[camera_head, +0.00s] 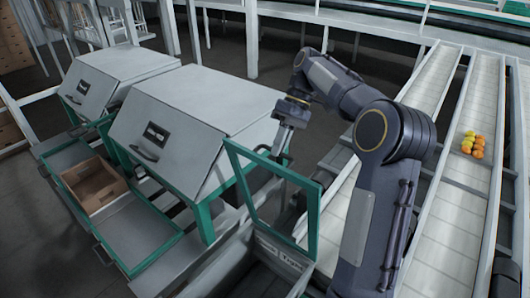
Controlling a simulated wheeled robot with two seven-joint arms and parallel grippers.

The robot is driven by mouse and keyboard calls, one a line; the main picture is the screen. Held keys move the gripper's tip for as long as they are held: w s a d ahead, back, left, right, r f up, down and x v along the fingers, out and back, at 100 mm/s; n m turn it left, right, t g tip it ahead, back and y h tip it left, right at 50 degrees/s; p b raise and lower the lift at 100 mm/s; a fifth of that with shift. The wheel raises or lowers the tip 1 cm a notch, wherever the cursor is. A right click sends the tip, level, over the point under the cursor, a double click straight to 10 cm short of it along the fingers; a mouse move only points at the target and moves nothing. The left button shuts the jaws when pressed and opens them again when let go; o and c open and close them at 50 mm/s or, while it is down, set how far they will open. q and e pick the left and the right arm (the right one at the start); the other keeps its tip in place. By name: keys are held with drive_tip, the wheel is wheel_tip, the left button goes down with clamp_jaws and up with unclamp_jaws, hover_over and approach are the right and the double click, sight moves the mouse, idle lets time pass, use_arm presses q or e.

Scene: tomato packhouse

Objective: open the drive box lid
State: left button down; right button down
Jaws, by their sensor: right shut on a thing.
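A green-framed panel (315,208), which I take for the drive box lid, stands raised at a steep tilt in the middle of the view. A dark handle (262,149) shows at its upper edge. Below it is a grey box-like housing (240,272) with a labelled plate (280,254). My right gripper (281,150) reaches down to the panel's upper edge and is shut, seemingly on the handle; the exact contact is too small to see. My left gripper is not in view.
Two grey machines with sloped, handled fronts (178,140) (92,88) stand at left on green frames. A brown crate (94,186) sits in a tray before them. Light conveyor lanes (440,215) run at right, with several tomatoes (473,145). Dark floor (230,52) lies behind.

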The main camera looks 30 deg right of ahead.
drive_tip(key=shift+d+f, duration=0.4)
drive_tip(key=shift+f, duration=0.15)
drive_tip(key=c, duration=1.8)
unclamp_jaws()
drive_tip(key=o, duration=0.3)
drive_tip(key=shift+w+d, duration=0.2)
drive_tip(key=shift+w, duration=0.05)
drive_tip(key=shift+s+a+r, duration=0.1)
drive_tip(key=shift+a+r, duration=0.1)
drive_tip(key=shift+r, duration=0.05)
